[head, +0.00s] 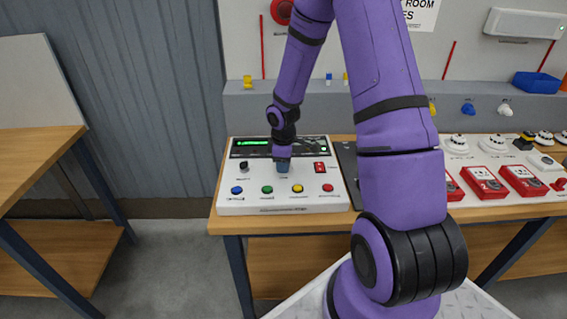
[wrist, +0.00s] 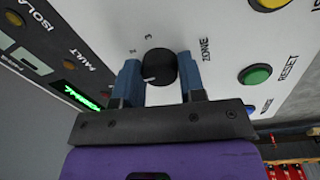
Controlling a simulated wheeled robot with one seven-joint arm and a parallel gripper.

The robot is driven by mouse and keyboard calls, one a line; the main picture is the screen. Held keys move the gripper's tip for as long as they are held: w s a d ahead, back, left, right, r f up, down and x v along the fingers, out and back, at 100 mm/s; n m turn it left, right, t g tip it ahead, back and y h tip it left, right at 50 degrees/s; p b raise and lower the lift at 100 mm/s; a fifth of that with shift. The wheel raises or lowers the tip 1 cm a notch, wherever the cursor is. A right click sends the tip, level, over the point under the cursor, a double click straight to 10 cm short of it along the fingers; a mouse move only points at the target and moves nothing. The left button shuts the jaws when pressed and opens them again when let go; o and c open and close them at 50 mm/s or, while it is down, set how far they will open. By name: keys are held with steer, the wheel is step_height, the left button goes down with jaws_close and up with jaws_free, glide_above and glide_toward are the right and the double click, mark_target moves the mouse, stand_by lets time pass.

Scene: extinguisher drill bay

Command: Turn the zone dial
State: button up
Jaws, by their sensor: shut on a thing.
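The zone dial (wrist: 160,66) is a round black knob with a white pointer mark, on the white control panel (head: 230,205). In the wrist view it sits between the two blue fingers of my gripper (wrist: 160,85), beside the printed word ZONE and the numbers 1 and 3. My gripper is shut on the dial. The pointer mark faces the lower left in that view, and I cannot tell which number it matches. In the head view my gripper (head: 283,168) comes down on the middle of the panel and hides the dial.
Blue (head: 237,190), green (head: 267,189), yellow (head: 297,188) and red (head: 328,188) buttons line the panel's front. A black knob (head: 243,165) is left of my gripper, a red switch (head: 320,167) right. A lit display (head: 253,142) is behind. Red-based devices (head: 484,182) stand further right.

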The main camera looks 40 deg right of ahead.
stand_by(0.3)
steer(key=o, duration=0.9)
steer(key=r, duration=1)
steer(key=shift+s+a+r, duration=0.2)
steer(key=shift+r, duration=0.2)
